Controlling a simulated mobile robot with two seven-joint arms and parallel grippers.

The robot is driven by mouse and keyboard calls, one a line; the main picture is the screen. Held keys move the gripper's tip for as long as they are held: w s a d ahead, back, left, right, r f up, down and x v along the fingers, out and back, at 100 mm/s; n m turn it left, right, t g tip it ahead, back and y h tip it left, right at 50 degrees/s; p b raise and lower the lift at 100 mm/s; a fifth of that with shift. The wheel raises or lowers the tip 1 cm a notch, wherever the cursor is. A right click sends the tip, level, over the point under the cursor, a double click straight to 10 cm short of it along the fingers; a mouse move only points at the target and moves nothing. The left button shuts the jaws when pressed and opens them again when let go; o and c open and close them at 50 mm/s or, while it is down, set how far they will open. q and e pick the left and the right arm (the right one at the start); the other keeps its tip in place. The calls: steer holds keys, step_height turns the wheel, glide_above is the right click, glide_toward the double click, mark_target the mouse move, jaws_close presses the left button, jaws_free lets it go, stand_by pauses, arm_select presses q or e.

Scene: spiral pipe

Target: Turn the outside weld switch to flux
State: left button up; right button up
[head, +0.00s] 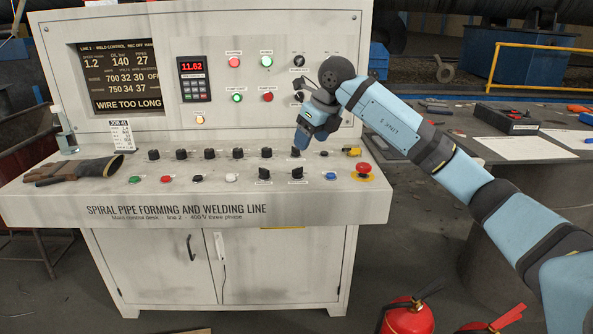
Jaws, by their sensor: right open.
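My right gripper (303,139) reaches down over the right part of the control desk (140,212), with its tips pointing at the desk top. The tips are just above or at a black knob (295,153) in the back row; I cannot tell if they touch it. The gap between the fingers is hard to see at this angle. Two black selector switches (264,173) (297,173) sit in the front row below it. The labels are too small to read, so I cannot tell which one is the outside weld switch or its position. My left gripper is not in view.
A red emergency stop button (364,169) is to the right of the selectors. Several black knobs (210,154) line the back row. Brown gloves (75,170) lie at the desk's left. The upright panel holds a screen (120,77) reading "WIRE TOO LONG". Red extinguishers (408,317) stand in front.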

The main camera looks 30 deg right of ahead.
steer(key=b, duration=0.1)
glide_above(299, 168)
steer(key=s, duration=0.3)
steer(key=f, duration=0.4)
steer(key=shift+w+d+f, duration=0.15)
steer(key=shift+w+d, duration=0.05)
steer(key=shift+w, duration=0.05)
steer(key=b+x, duration=0.1)
steer(key=x, duration=0.3)
steer(key=shift+w, duration=0.1)
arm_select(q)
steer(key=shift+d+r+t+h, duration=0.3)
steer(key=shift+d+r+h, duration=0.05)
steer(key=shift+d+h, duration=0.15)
arm_select(e)
steer(key=shift+w+f, duration=0.25)
steer(key=shift+f, duration=0.3)
steer(key=shift+c, duration=0.5)
